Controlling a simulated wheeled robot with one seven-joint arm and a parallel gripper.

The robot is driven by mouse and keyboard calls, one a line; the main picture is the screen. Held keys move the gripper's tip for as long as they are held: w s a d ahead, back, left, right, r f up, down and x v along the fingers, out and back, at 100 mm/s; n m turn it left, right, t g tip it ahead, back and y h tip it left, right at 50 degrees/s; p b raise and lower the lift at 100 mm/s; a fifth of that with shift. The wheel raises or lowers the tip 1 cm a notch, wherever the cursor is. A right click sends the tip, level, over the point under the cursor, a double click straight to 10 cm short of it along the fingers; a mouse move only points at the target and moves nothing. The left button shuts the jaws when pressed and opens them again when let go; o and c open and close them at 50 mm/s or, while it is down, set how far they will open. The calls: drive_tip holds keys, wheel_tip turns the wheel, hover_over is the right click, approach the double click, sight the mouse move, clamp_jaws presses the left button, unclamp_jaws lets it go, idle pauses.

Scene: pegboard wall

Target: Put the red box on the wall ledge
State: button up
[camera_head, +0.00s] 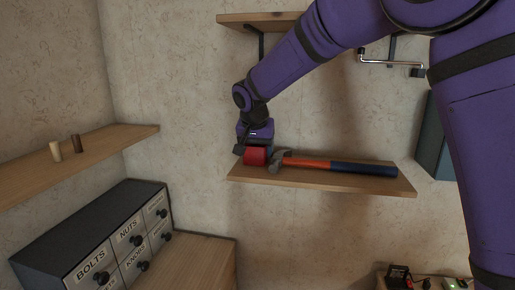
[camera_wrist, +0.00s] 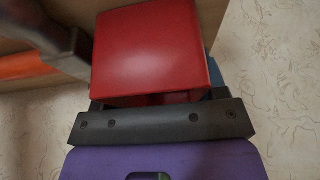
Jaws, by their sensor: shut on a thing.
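The red box (camera_head: 256,156) is at the left end of the wooden wall ledge (camera_head: 300,181), just left of the hammer's head. My gripper (camera_head: 254,146) is above and around it, shut on it. In the wrist view the red box (camera_wrist: 155,50) fills the middle, against the dark gripper bar (camera_wrist: 160,121). The ledge's wood (camera_wrist: 40,18) shows behind it. Whether the box's underside touches the ledge cannot be told.
A hammer (camera_head: 335,166) with an orange and blue handle lies along the ledge, close to the box. A left shelf (camera_head: 85,160) holds two small pegs. Another shelf (camera_head: 262,19) is above. A labelled drawer cabinet (camera_head: 100,240) stands lower left.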

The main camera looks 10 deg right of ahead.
drive_tip(key=o, duration=0.6)
drive_tip(key=shift+o, duration=0.2)
drive_tip(key=shift+r, duration=0.35)
drive_tip(key=v, duration=0.4)
drive_tip(key=shift+s+r, duration=0.15)
drive_tip(key=s+a, duration=0.3)
drive_tip(key=s, duration=0.8)
drive_tip(key=shift+s+a, duration=0.3)
drive_tip(key=shift+a, duration=0.05)
drive_tip(key=shift+r, duration=0.1)
